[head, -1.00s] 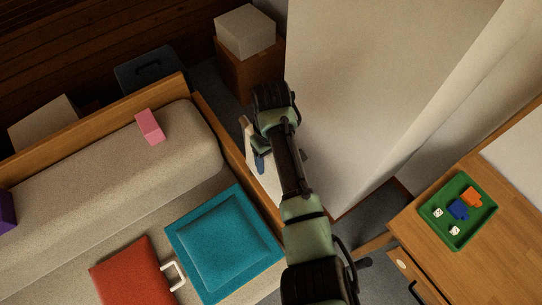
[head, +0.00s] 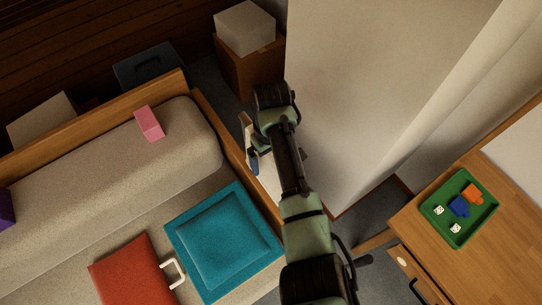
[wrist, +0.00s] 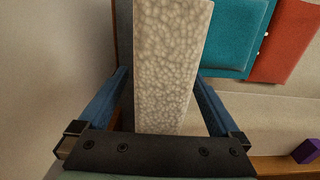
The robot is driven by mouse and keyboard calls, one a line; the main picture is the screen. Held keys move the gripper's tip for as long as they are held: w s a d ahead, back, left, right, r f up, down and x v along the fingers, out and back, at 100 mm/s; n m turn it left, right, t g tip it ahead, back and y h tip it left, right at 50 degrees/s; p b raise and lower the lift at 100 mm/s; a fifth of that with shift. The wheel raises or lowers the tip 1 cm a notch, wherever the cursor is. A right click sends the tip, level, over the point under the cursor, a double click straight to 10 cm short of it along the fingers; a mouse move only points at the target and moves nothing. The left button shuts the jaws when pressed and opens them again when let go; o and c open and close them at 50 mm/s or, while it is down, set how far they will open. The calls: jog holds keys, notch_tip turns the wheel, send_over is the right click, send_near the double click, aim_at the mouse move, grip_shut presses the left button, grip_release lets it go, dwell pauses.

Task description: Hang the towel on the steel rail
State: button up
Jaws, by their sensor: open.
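A pale, mottled cloth-like strip, which looks like the towel (wrist: 168,60), runs up the middle of the wrist view between my gripper's two blue fingers. My gripper (wrist: 160,82) is open, with one finger on each side of the strip. I cannot tell whether either finger touches it. In the head view my gripper (head: 254,160) is mostly hidden behind my own arm, beside the end of the sofa. A pale piece (head: 266,182) shows beside it, partly covered by the arm. I cannot make out the steel rail in either view.
The sofa (head: 110,175) with a teal cushion (head: 225,240), a red folder-like case (head: 132,272) and a pink block (head: 149,124) lies to the left. A large pale panel (head: 360,90) stands close on the right. A wooden desk (head: 415,235) holds a green tray (head: 433,212).

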notch_tip(320, 180, up, 12)
jog(key=shift+r+p, duration=0.1)
jog(key=shift+p, duration=0.2)
jog(key=shift+r+p, duration=0.35)
jog(key=shift+r, duration=0.05)
jog(key=shift+w, duration=0.1)
